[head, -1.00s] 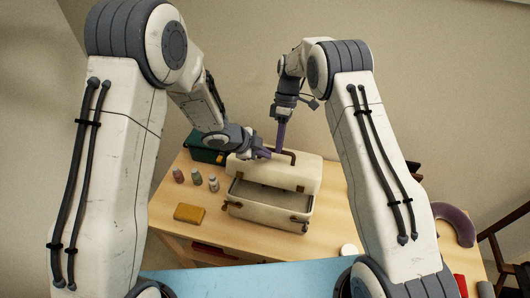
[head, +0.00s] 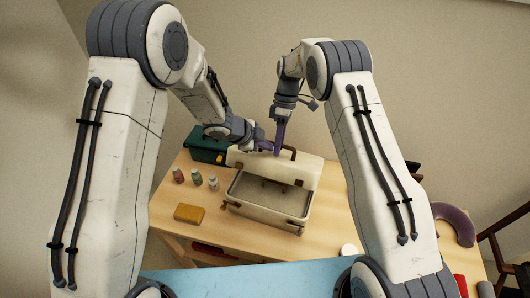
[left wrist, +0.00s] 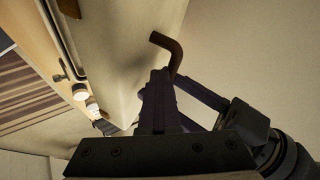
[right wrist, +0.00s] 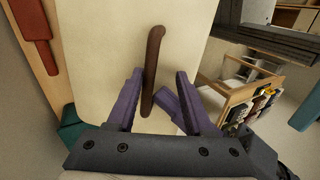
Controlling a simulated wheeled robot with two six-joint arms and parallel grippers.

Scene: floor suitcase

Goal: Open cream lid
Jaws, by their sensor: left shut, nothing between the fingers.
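The cream case (head: 247,210) sits on the wooden table with its cream lid (head: 305,172) raised at the back, so the hollow inside shows in the head view. A brown handle (right wrist: 152,65) stands on the lid's outer face. My right gripper (right wrist: 157,82) is open, with its purple fingers on either side of the handle and apart from each other. My left gripper (left wrist: 158,75) is shut and empty, its fingertips close beside the handle (left wrist: 168,48) at the lid. A purple finger of it also shows between my right fingers. Whether it touches the lid is hidden.
A dark green box (head: 205,146) stands behind left of the case. Several small bottles (head: 196,178) and a yellow block (head: 188,213) are on the table at left. A blue surface (head: 250,280) lies in front. A purple curved cushion (head: 455,226) is at right.

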